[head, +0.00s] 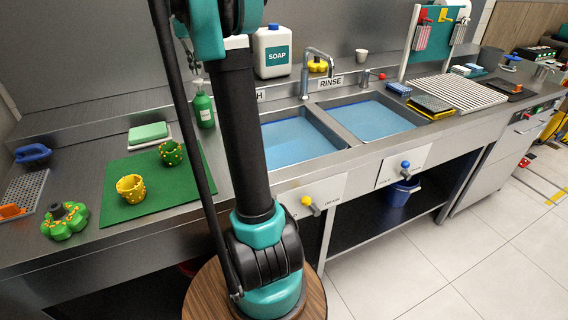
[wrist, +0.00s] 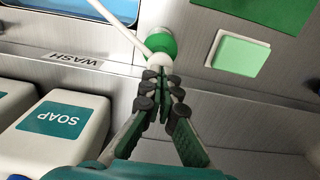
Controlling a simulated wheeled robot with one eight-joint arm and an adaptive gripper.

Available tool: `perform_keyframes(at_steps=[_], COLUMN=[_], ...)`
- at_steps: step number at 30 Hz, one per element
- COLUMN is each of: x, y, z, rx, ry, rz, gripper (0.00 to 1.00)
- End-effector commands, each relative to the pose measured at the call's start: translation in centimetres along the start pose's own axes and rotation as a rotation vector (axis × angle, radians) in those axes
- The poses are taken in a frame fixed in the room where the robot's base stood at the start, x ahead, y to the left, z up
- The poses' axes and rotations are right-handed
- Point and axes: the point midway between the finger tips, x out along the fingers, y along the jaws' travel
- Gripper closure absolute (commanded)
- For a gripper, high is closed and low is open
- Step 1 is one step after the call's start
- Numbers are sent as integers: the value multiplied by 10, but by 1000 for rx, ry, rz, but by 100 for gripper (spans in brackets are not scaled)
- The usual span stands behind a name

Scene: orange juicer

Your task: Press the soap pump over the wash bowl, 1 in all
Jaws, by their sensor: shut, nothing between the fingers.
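The soap pump is a green bottle (head: 204,109) with a pale pump top, upright on the steel counter left of the wash bowl (head: 290,140), which holds blue water. My arm partly covers that bowl in the head view. In the wrist view the bottle (wrist: 162,43) is seen from above, its white pump head (wrist: 158,62) and long spout pointing up-left towards the wash bowl's blue corner (wrist: 48,10). My gripper (wrist: 160,76) is shut and empty, its tips right at the pump head. I cannot tell whether they touch it.
A white soap jug (head: 272,52) stands on the back ledge. A green sponge (head: 148,132) on a white dish and a green mat (head: 150,185) with two small cups lie left of the bottle. The rinse bowl (head: 372,118) and tap (head: 318,68) are to the right.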

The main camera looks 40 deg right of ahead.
Motion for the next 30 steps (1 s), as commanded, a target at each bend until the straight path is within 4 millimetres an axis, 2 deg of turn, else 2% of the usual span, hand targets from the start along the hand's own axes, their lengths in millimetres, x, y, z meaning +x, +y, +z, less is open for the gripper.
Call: perform_keyframes(at_steps=[11, 30], x=[1, 21], y=[0, 0], z=[0, 0], rx=[0, 0], ry=[0, 0], rz=[0, 0], gripper=[100, 100])
